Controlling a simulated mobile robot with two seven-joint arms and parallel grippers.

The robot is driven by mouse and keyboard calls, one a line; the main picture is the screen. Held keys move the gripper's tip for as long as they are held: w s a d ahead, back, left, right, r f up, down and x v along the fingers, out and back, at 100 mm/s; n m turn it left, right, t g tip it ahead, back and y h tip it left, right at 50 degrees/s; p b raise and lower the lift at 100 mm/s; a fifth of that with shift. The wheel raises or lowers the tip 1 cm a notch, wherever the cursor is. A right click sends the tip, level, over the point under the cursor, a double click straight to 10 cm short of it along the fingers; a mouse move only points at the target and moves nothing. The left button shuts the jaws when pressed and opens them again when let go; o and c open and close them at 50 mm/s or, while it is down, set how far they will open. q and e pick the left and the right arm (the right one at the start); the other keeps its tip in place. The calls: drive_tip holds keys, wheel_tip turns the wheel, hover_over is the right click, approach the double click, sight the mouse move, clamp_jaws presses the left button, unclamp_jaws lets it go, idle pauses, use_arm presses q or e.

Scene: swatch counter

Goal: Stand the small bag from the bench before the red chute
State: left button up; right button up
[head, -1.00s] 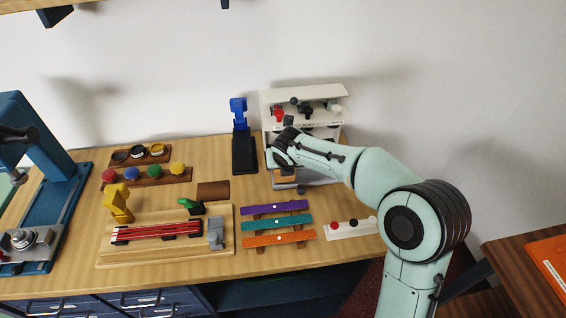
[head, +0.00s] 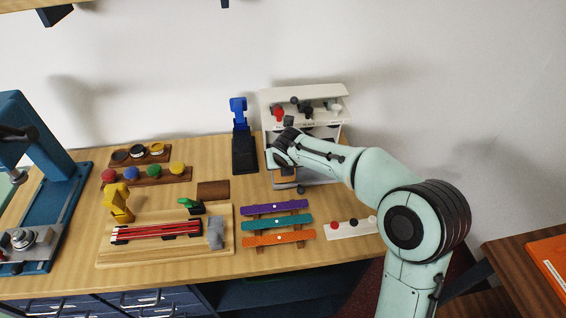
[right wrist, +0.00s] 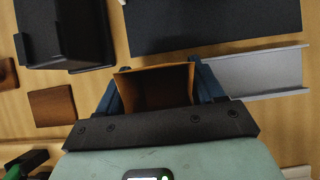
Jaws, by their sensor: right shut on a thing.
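The small bag (right wrist: 155,88) is brown and open-topped, upright between the blue fingers of my right gripper (right wrist: 158,82) in the right wrist view. The gripper is shut on it. In the head view my right gripper (head: 283,168) is at the front left of the white dispenser, and only a bit of brown bag shows below it. The red chute (head: 278,113) is on the left of the dispenser's upper front, above and behind the gripper. My arm hides part of the dispenser's base; contact under the bag cannot be told. My left gripper is not in view.
The white dispenser (head: 335,90) also has dark spouts. A blue stand with a black base (head: 244,158) is close on the left. A brown pad (head: 213,190) lies further left. Purple, teal and orange strips (head: 278,238) lie in front, with a white strip (head: 345,229) to their right.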

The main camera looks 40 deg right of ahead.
drive_tip(key=shift+f, duration=0.55)
drive_tip(key=o, duration=1.1)
drive_tip(key=shift+s+r, duration=0.1)
drive_tip(key=shift+r, duration=0.15)
drive_tip(key=p+v, duration=0.1)
drive_tip(key=v, duration=1.2)
